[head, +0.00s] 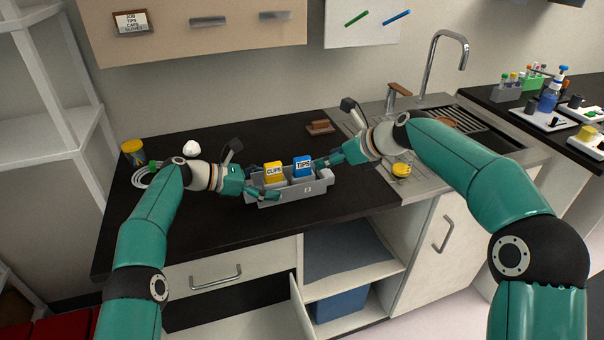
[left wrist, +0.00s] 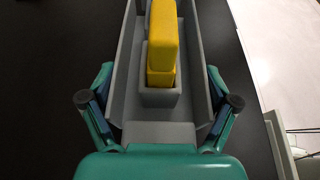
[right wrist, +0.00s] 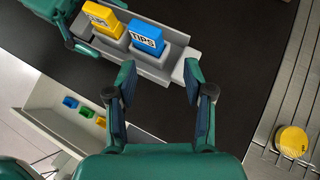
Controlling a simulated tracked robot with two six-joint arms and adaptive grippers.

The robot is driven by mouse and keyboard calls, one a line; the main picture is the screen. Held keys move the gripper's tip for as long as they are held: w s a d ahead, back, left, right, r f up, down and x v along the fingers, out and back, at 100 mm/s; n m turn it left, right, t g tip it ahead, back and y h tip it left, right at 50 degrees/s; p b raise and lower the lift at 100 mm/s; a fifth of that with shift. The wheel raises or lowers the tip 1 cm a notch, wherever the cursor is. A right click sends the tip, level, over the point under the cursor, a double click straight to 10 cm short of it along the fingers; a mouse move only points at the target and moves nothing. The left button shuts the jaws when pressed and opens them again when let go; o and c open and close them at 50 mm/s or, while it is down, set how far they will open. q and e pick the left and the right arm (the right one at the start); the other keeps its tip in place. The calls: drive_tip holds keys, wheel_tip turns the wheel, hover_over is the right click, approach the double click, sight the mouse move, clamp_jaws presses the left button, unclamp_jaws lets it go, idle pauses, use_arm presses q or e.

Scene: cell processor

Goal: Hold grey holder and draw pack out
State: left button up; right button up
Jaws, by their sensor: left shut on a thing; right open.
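The grey holder (head: 290,195) sits on the black counter. It carries a yellow CLIPS pack (head: 273,172) and a blue TIPS pack (head: 303,167), both upright in their slots. My left gripper (head: 257,190) is shut on the holder's left end, with a finger on each side wall in the left wrist view (left wrist: 157,108). The yellow pack (left wrist: 162,40) stands ahead of it there. My right gripper (right wrist: 160,95) is open and empty near the holder's right end. The blue pack (right wrist: 146,37) is beyond its fingertips in the right wrist view.
A sink with a tap (head: 436,65) and a draining board lies to the right, with a round yellow thing (head: 401,170) on it. A brown block (head: 320,127) lies behind the holder. A yellow can (head: 133,152) stands at the left. An open drawer (right wrist: 75,112) is below the counter.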

sight(305, 161)
drive_tip(key=shift+n, duration=0.3)
drive_tip(key=shift+w+a+f, duration=0.55)
drive_tip(key=shift+w+a, duration=0.05)
drive_tip(key=shift+a, duration=0.4)
drive_tip(key=shift+w+a+f, duration=0.55)
drive_tip(key=shift+a+f, duration=0.05)
drive_tip(key=shift+a, duration=0.4)
drive_tip(key=shift+w+a+f, duration=0.55)
drive_tip(key=shift+w+a, duration=0.05)
drive_tip(key=shift+a, duration=0.4)
clamp_jaws()
